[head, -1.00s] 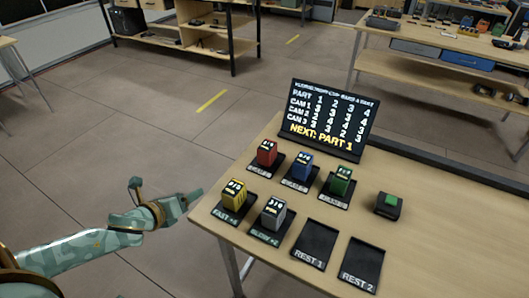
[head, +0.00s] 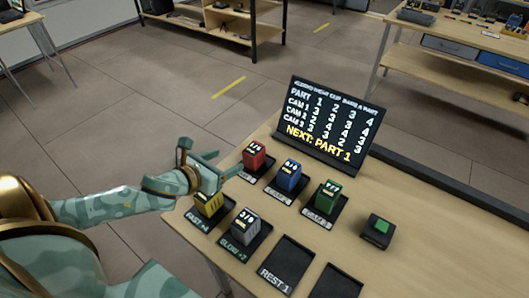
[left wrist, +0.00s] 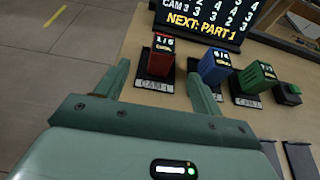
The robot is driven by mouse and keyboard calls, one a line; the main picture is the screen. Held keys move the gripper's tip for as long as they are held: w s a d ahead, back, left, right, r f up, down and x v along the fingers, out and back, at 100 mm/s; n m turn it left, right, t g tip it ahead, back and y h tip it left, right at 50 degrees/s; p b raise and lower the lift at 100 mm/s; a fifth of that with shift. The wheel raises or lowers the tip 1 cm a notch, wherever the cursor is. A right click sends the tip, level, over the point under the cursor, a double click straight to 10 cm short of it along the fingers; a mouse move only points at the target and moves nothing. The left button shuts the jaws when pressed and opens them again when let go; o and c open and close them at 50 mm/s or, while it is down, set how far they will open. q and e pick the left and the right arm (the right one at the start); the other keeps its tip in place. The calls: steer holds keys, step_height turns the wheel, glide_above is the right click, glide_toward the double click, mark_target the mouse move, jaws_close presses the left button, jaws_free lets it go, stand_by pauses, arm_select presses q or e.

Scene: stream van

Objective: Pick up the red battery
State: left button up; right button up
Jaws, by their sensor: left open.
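The red battery (head: 254,156) stands upright on a dark pad at the back left of the table, marked 1/5. In the left wrist view the red battery (left wrist: 161,56) stands beyond and between my open fingers, on a pad labelled CAM 1. My left gripper (head: 212,165) is open and empty, left of the red battery, apart from it and near the yellow battery (head: 208,203). In the left wrist view the left gripper (left wrist: 158,83) spreads its two green fingers. My right gripper is not in view.
A blue battery (head: 290,175) and a green battery (head: 327,196) stand right of the red one. A grey battery (head: 245,222) stands in front. A display board (head: 325,125) rises behind. A dark box with a green button (head: 378,228) is at right. The REST 1 pad (head: 285,265) is empty.

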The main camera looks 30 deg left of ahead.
mark_target(257, 148)
arm_select(q)
steer(key=b+x, duration=0.3)
steer(key=x, duration=0.6)
steer(key=shift+f, duration=0.15)
steer(key=shift+w+f, duration=0.1)
steer(key=shift+w, duration=0.2)
steer(key=b+x, duration=0.1)
steer(key=x, duration=0.2)
steer(key=b+x, duration=0.1)
steer(key=x, duration=0.1)
steer(key=shift+d+f+b, duration=0.15)
steer(key=shift+d+b, duration=0.15)
steer(key=shift+d, duration=0.1)
steer(key=shift+w, duration=0.15)
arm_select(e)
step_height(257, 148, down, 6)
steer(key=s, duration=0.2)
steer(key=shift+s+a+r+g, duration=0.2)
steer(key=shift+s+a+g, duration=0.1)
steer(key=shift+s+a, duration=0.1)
arm_select(q)
steer(key=c, duration=1.3)
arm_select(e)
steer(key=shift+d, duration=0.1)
